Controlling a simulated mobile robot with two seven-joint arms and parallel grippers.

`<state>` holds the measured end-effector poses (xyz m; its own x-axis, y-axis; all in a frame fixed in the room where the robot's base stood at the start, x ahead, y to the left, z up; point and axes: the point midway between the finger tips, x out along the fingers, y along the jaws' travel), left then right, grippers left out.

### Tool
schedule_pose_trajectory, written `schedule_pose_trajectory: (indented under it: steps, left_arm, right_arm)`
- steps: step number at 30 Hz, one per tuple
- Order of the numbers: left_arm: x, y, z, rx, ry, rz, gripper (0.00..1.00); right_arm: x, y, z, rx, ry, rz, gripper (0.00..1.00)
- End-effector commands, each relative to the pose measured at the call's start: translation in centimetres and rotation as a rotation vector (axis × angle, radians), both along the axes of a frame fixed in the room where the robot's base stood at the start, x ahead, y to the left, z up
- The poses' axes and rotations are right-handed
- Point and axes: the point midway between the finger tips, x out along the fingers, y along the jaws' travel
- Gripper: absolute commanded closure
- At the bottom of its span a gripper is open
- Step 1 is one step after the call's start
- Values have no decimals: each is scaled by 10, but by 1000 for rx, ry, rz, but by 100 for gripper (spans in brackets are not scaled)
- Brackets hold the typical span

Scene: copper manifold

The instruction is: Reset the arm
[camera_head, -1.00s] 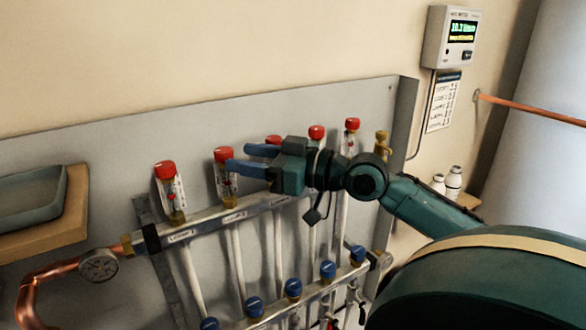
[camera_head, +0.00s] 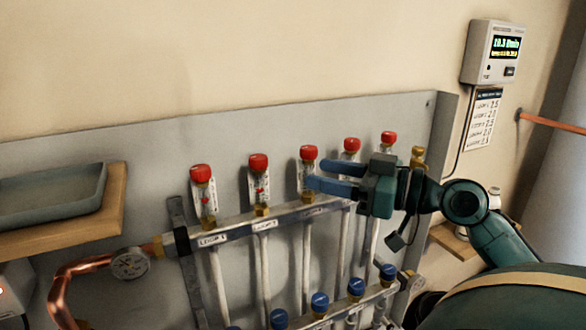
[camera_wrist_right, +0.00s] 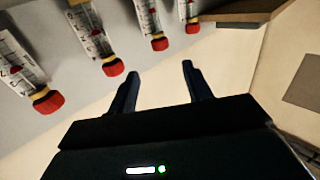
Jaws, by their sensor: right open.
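My right gripper (camera_head: 328,177) is in front of the manifold in the head view, its two blue fingers pointing left. The fingers are apart with nothing between them; in the right wrist view the gripper (camera_wrist_right: 158,85) also shows empty. The fingertips overlap the third red-capped flow meter (camera_head: 309,172) in the head view; whether they touch it cannot be told. In the wrist view several red-capped flow meters (camera_wrist_right: 106,52) lie beyond and left of the fingers. My left gripper is not in view.
A pressure gauge (camera_head: 130,264) and copper pipe (camera_head: 75,285) are at left. A grey tray (camera_head: 50,197) sits on a wooden shelf (camera_head: 110,215). A wall display (camera_head: 493,50) hangs upper right.

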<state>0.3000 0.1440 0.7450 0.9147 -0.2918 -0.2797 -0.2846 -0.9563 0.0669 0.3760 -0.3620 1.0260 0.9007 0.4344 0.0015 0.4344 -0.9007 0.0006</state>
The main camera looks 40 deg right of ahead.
Motion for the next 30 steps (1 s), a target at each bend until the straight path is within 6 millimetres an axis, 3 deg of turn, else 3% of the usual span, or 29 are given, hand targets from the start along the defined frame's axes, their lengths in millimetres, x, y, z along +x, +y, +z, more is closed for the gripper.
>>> schedule_pose_trajectory:
  steps: [6, 9, 11, 16, 18, 22, 25, 30]
  left_arm:
    - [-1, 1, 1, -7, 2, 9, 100]
    - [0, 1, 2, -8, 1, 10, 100]
    - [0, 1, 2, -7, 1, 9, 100]
    - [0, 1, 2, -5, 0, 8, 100]
    - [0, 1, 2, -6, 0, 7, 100]
    - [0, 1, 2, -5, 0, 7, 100]
    - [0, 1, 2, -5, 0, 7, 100]
    - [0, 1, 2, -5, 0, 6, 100]
  right_arm:
    - [0, 0, -1, 0, 1, -1, 50]
    - [3, 0, -15, 5, 25, -18, 50]
    - [7, 0, -36, 9, 55, -44, 50]
    - [10, 18, -137, 12, 195, -145, 50]
    - [3, 36, -180, 3, 247, -177, 50]
    - [-18, 82, -239, -15, 307, -202, 50]
    - [-37, 121, -266, -25, 324, -200, 50]
    - [-64, 184, -281, -29, 317, -174, 50]
